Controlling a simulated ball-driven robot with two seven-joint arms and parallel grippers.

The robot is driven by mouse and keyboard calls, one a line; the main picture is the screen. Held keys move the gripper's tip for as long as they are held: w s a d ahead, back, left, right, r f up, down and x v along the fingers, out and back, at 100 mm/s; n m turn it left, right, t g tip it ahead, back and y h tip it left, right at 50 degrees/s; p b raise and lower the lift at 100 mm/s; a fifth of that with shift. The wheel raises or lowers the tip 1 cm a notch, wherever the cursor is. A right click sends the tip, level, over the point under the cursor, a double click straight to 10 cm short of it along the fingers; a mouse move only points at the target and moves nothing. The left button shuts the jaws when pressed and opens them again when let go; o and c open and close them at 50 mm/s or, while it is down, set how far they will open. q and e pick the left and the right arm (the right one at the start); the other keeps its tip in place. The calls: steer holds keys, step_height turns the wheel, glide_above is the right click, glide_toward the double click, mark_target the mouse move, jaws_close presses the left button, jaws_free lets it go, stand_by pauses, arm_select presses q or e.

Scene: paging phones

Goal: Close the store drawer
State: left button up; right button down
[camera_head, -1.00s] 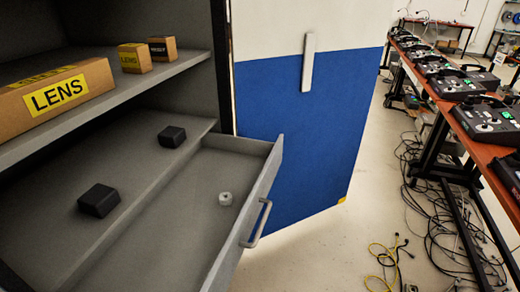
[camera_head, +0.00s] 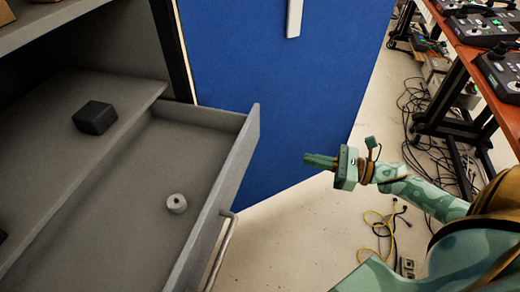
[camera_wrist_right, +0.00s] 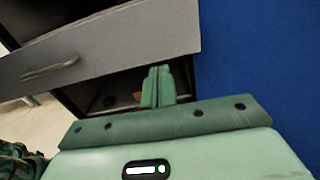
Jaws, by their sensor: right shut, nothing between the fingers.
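The grey store drawer (camera_head: 232,172) is pulled out of the cabinet in the head view, with a bar handle (camera_head: 220,250) on its front. A small pale ring-shaped piece (camera_head: 177,203) lies on the drawer floor. My right gripper (camera_head: 306,159) is shut and empty, to the right of the drawer front and apart from it, pointing left. In the right wrist view the shut fingers (camera_wrist_right: 158,86) show below the drawer front (camera_wrist_right: 130,45) in the picture; the handle (camera_wrist_right: 50,70) is to their left. My left gripper is not in view.
A blue and white cabinet door (camera_head: 275,100) stands open behind the drawer. A black block (camera_head: 95,117) sits on the grey surface behind the drawer. Cables (camera_head: 385,225) lie on the floor at right, near a bench (camera_head: 470,50) with devices.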

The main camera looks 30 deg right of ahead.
mark_target(250, 146)
arm_select(q)
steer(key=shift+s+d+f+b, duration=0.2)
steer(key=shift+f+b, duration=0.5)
steer(key=shift+b, duration=0.05)
arm_select(e)
steer(key=x, duration=1.4)
steer(key=shift+s+r, duration=0.15)
